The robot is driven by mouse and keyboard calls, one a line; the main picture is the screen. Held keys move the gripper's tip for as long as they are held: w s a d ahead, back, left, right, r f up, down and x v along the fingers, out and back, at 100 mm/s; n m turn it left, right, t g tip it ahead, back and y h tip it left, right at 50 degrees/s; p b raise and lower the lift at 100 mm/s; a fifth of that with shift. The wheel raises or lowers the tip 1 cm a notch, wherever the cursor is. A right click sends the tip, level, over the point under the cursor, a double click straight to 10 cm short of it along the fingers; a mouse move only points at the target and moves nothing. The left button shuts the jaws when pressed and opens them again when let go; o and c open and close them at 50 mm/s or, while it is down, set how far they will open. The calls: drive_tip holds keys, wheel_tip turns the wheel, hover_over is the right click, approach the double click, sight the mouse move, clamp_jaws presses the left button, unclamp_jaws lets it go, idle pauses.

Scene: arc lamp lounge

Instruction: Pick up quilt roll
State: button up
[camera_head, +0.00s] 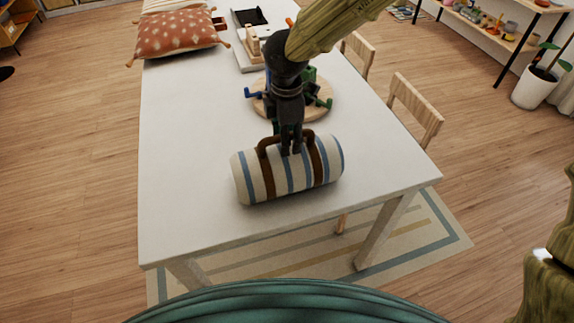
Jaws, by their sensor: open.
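The quilt roll (288,171) is a white cylinder with blue stripes, two brown straps and a brown carry handle (266,141) on top. It lies on its side near the front end of the white table (182,200). My gripper (291,150) points down from above at the middle of the roll, at the handle. Its fingers are open and overlap the handle and the roll's top in this view. I cannot tell whether they touch the roll or how the handle sits between them.
Behind my gripper, a round wooden board (318,106) holds a stand with green and blue arms. A rust-coloured pillow (178,33) and a tray (248,55) lie at the far end. Wooden chairs (415,108) stand along the right side. The table's left side is clear.

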clamp_jaws()
drive_tip(key=shift+w+r, duration=0.15)
idle(0.4)
